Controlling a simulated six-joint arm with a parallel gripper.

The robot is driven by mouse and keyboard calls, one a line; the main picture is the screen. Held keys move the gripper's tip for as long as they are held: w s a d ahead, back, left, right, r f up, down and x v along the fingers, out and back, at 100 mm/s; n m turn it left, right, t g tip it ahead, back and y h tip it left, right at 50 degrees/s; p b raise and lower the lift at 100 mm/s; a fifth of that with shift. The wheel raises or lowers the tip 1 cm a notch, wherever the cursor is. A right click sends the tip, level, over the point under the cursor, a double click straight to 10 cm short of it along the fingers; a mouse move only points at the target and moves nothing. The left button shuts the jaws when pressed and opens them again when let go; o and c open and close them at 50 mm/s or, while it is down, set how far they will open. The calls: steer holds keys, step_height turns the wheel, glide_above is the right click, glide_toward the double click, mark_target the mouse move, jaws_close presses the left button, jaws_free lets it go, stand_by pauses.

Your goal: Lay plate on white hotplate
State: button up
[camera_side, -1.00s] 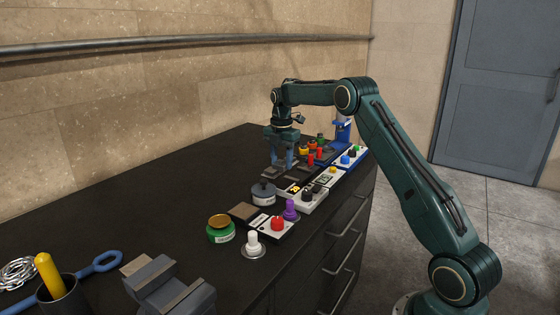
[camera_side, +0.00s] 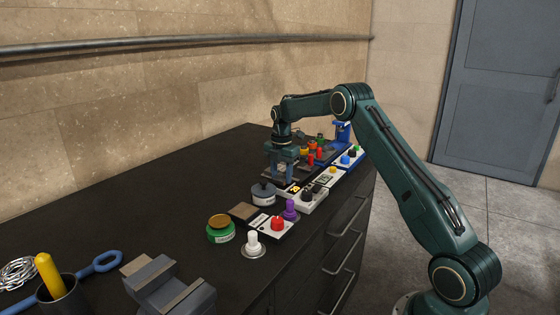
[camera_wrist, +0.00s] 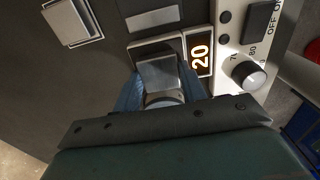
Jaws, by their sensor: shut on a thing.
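The white hotplate (camera_side: 312,201) sits on the dark bench, with knobs on its front. In the wrist view its white panel (camera_wrist: 232,62) shows a lit "20" display, a knob and a switch. My gripper (camera_wrist: 160,92) is shut on a small grey metal piece, which I take for the plate (camera_wrist: 158,72). The blue fingers are on both sides of it. It is over or against the dark square area left of the display; I cannot tell whether it touches. In the side view, my gripper (camera_side: 284,178) is low at the hotplate's far side and largely hides the held piece.
A grey lidded pot (camera_side: 263,195) stands just left of the hotplate. Nearer are a red-knobbed unit (camera_side: 270,226), a purple knob (camera_side: 290,209) and a green tin (camera_side: 221,232). A blue-and-white unit (camera_side: 347,160) stands behind.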

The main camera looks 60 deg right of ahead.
mark_target(281, 177)
steer(key=shift+f, duration=0.1)
steer(key=o, duration=1.2)
steer(key=shift+c, duration=0.2)
step_height(281, 177, up, 12)
steer(key=shift+r, duration=0.2)
